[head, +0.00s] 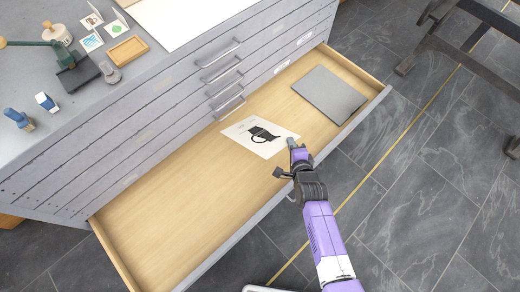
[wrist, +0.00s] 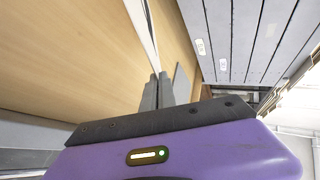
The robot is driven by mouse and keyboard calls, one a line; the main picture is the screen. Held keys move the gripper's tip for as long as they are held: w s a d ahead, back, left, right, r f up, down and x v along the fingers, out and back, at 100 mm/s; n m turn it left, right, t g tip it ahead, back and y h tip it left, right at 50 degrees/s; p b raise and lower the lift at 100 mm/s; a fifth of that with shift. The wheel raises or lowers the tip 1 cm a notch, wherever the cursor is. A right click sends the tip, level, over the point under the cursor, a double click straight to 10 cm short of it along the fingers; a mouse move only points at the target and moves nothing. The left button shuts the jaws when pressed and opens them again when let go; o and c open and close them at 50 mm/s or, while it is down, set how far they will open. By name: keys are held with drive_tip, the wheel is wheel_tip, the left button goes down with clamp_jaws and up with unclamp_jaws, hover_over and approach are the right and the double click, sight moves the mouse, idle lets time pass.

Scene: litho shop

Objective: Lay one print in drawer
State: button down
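The print (head: 240,129), a white sheet with a dark jug-like picture, is over the open drawer (head: 150,225) in the head view. Its near right corner meets my gripper (head: 291,142). In the wrist view the print (wrist: 140,18) shows nearly edge-on as a thin white strip running down to the fingertips. My gripper (wrist: 159,80) has its two grey fingers close together there, shut on the sheet's edge. The drawer's pale wooden floor (wrist: 60,50) fills the left of the wrist view. The sheet's exact height above that floor is hard to tell.
A flat grey board (head: 328,94) lies in the drawer's right end. The drawer's grey front edge (head: 347,133) runs beneath my arm. The cabinet top holds a wooden tray (head: 127,50), a large white sheet (head: 185,18), small cards and tools. The drawer's left part is bare.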

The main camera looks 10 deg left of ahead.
drive_tip(key=c, duration=1.9)
unclamp_jaws()
drive_tip(key=shift+s, duration=0.1)
drive_tip(key=shift+p+v, duration=2.15)
drive_tip(key=shift+v, duration=1.8)
drive_tip(key=r+p, duration=0.2)
drive_tip(key=s+r+p, duration=0.1)
drive_tip(key=r+p, duration=0.1)
drive_tip(key=r, duration=0.1)
drive_tip(key=s+r+p, duration=0.1)
drive_tip(key=r+p, duration=0.1)
drive_tip(key=p, duration=0.1)
drive_tip(key=shift+s+d+r, duration=0.15)
drive_tip(key=shift+s+d, duration=0.1)
drive_tip(key=shift+d, duration=0.15)
